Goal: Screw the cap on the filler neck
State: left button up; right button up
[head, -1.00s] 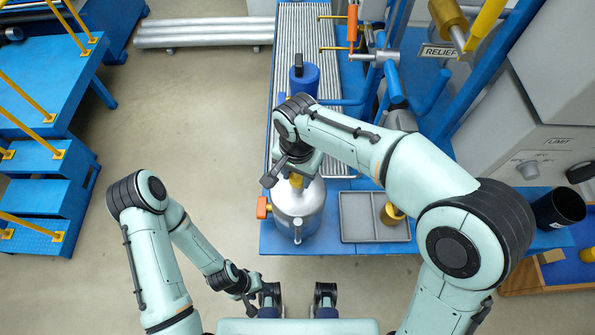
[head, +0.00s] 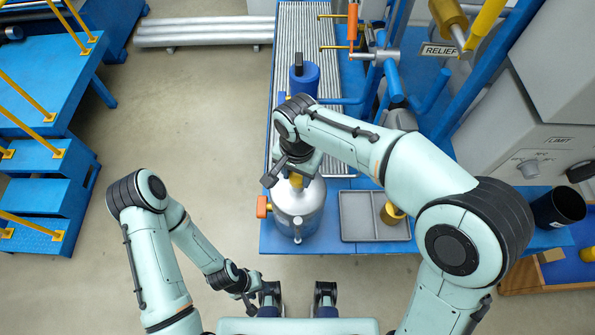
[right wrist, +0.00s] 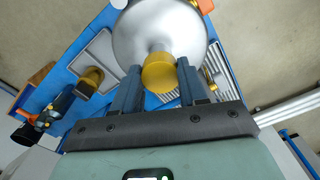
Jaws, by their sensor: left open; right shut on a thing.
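The silver tank (head: 299,210) stands upright at the front left of the blue bench. My right gripper (head: 292,172) is over its top; in the right wrist view my right gripper (right wrist: 159,85) has its fingers on either side of the gold cap (right wrist: 159,74), shut on it. In the head view gold (head: 296,181) shows just below my gripper. My left gripper (head: 250,302) is open and empty, low, off the bench.
A grey tray (head: 360,222) with a gold part (head: 390,214) in it lies right of the tank. An orange handle (head: 263,207) sticks out at the tank's left. A blue canister (head: 304,78) stands farther back. A black cup (head: 558,208) is at the right. Floor left of the bench is clear.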

jog(key=shift+f+b, duration=0.4)
jog(key=shift+f, duration=0.4)
dwell(1.3)
jog(key=shift+o, duration=1.4)
jog(key=c, duration=0.4)
jog(key=m, duration=0.4)
jog(key=shift+m, duration=0.3)
jog(key=m, duration=0.4)
jog(key=shift+w+a+m+p, duration=0.1)
jog(key=shift+m+p, duration=0.2)
jog(key=shift+p, duration=0.05)
jog(key=m, duration=0.4)
jog(key=shift+m+p, duration=0.3)
